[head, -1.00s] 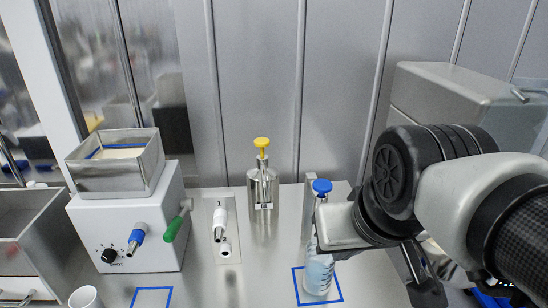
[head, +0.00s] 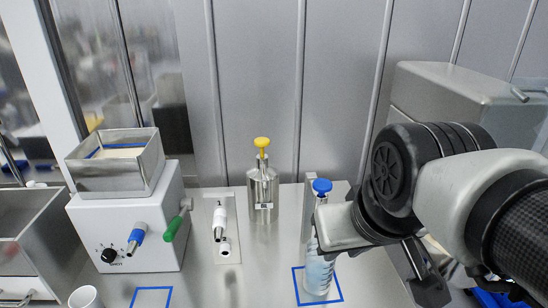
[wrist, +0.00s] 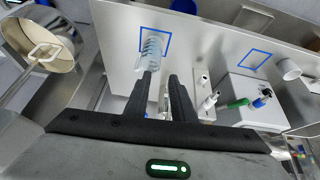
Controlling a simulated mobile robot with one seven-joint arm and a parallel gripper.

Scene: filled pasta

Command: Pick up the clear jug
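The clear jug (head: 318,272) stands on the metal bench inside a blue taped square (head: 338,290). In the head view my arm's end covers part of its right side. A blue cap (head: 322,186) shows above it; I cannot tell whether it belongs to the jug or to something behind. In the wrist view the jug (wrist: 152,46) has graduation marks and lies just beyond the fingertips. My gripper (wrist: 161,76) is open, its two dark fingers apart. The left finger overlaps the jug's near end in the picture; contact cannot be told.
A metal dispenser with a yellow top (head: 263,185) stands to the jug's left. Further left are small white fittings (head: 220,225), a white machine with a knob (head: 125,230) and a white cup (head: 86,297). Another blue square (head: 152,290) is empty. A panelled wall stands behind.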

